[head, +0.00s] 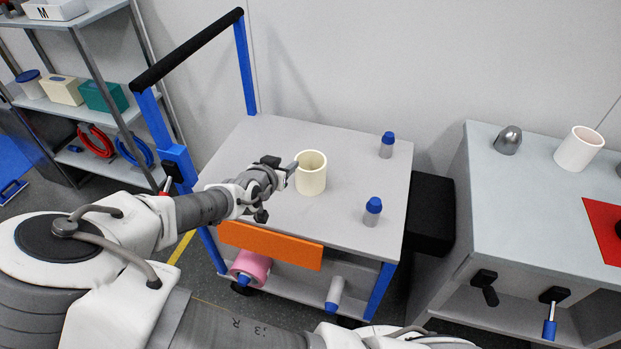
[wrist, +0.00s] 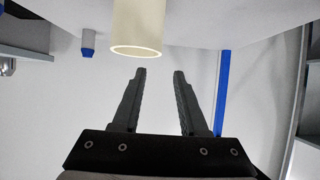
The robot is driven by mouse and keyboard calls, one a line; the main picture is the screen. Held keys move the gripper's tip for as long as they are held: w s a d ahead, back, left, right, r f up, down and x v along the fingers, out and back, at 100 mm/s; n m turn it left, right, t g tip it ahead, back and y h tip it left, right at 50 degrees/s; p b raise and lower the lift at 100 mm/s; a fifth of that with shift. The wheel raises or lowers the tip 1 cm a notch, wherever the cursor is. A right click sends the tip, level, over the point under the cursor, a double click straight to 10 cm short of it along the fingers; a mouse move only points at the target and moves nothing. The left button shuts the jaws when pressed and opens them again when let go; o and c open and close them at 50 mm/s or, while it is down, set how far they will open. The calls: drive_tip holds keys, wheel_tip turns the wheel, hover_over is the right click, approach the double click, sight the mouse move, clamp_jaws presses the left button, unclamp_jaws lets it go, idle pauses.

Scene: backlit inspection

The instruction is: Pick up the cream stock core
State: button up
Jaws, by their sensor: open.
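The cream stock core (head: 311,178) is a hollow, open-topped cylinder standing upright on the grey cart top (head: 265,140). My gripper (head: 290,167) is open and empty at the core's left side, near its upper part. In the wrist view the cream core (wrist: 138,25) is at the top, beyond the fingertips of my gripper (wrist: 159,71) and a little left of their middle. It is not between the fingers. Part of the core is cut off by the top edge there. I cannot tell whether a finger touches it.
Two blue-capped grey pieces (head: 387,145) (head: 372,211) stand right of the core. The cart has a blue-and-black handle (head: 190,48) and an orange front panel (head: 270,245). A grey bench (head: 540,195) at the right carries a white cup-like cylinder (head: 578,150).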

sight(310, 173)
drive_tip(key=b+x, duration=0.2)
drive_tip(key=x, duration=0.2)
drive_tip(key=b+x, duration=0.1)
drive_tip(key=x, duration=0.3)
drive_tip(key=shift+s+f+b, duration=0.1)
drive_tip(key=shift+f+b, duration=0.25)
drive_tip(key=shift+f, duration=0.05)
clamp_jaws()
drive_tip(key=shift+s+f, duration=0.1)
drive_tip(key=shift+s, duration=0.05)
idle(0.9)
